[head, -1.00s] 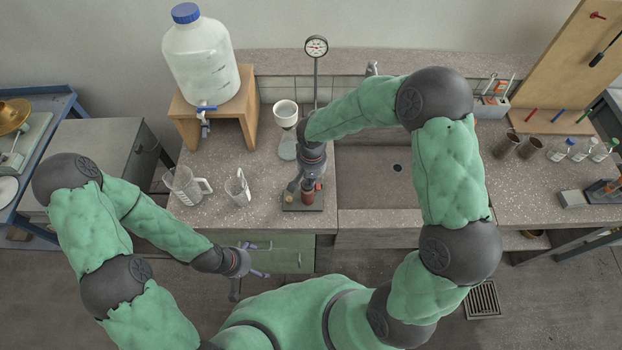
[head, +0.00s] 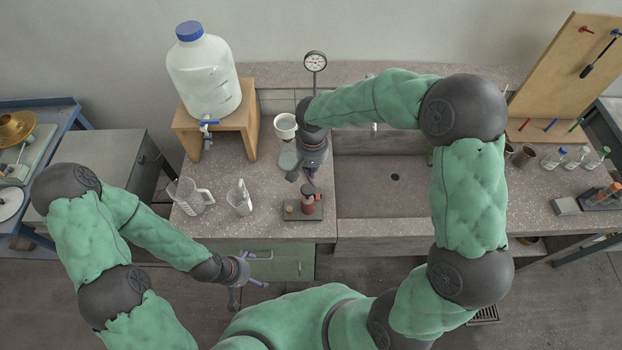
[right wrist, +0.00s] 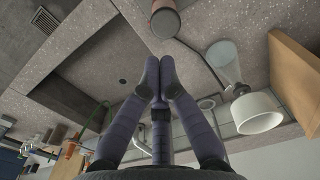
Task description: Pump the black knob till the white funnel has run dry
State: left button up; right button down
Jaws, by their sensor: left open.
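The black knob (head: 308,189) tops a small red pump (head: 307,204) on a dark base at the bench's front edge. In the right wrist view the pump (right wrist: 165,20) is cut by the top edge. The white funnel (head: 286,125) stands behind it above a clear glass flask (head: 288,158); the funnel also shows in the right wrist view (right wrist: 258,112). I cannot tell the liquid level inside it. My right gripper (right wrist: 158,72) is shut and empty, behind and above the knob, apart from it. My left gripper (head: 249,288) is open and empty in front of the bench.
A clear jug (head: 188,196) and a beaker (head: 239,198) stand left of the pump. A large carboy (head: 204,78) sits on a wooden stand (head: 246,121) behind them. A sink (head: 375,190) lies to the right. A gauge (head: 315,62) rises at the back.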

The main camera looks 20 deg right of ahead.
pick_arm(q)
jog(key=shift+r, duration=0.15)
pick_arm(e)
jog(key=shift+s+r, duration=0.1)
jog(key=shift+r, duration=1.4)
pick_arm(q)
jog(key=shift+s, duration=0.1)
